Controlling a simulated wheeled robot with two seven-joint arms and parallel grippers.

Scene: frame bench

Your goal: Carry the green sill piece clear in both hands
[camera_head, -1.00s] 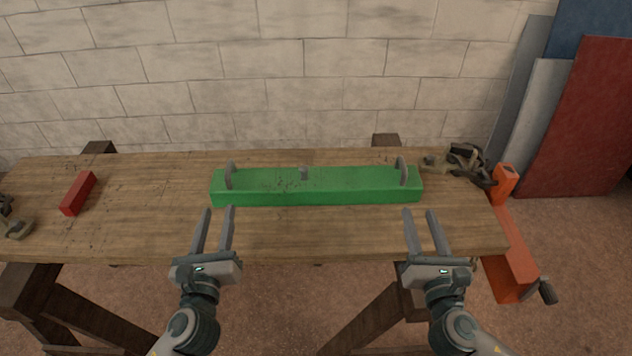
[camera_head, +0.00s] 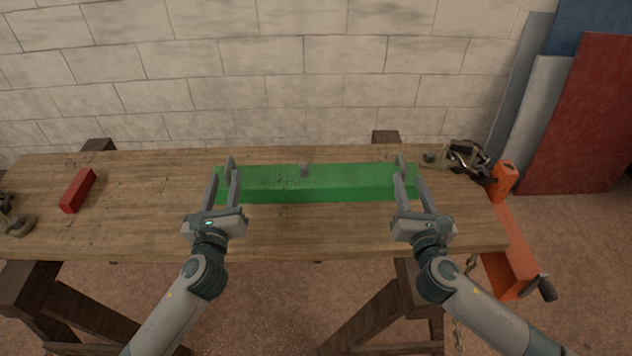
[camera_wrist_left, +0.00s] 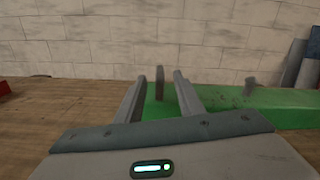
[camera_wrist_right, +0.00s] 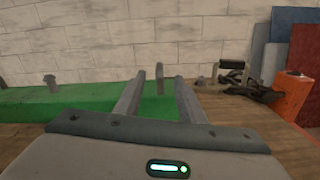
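The green sill piece (camera_head: 310,182) is a long green block lying on the workbench, with a grey handle near each end and a small grey knob on top. My left gripper (camera_head: 223,178) is open at its left end, fingers reaching over the block toward the left handle (camera_head: 230,163). In the left wrist view that handle (camera_wrist_left: 160,82) stands beyond and between the open fingers. My right gripper (camera_head: 408,180) is open at the right end. In the right wrist view the right handle (camera_wrist_right: 159,78) shows between its open fingers. Neither gripper holds anything.
A red block (camera_head: 78,190) lies at the bench's left. Clamps lie at the left edge (camera_head: 14,222) and the back right (camera_head: 458,158). An orange vise (camera_head: 508,240) is on the bench's right end. A block wall stands behind.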

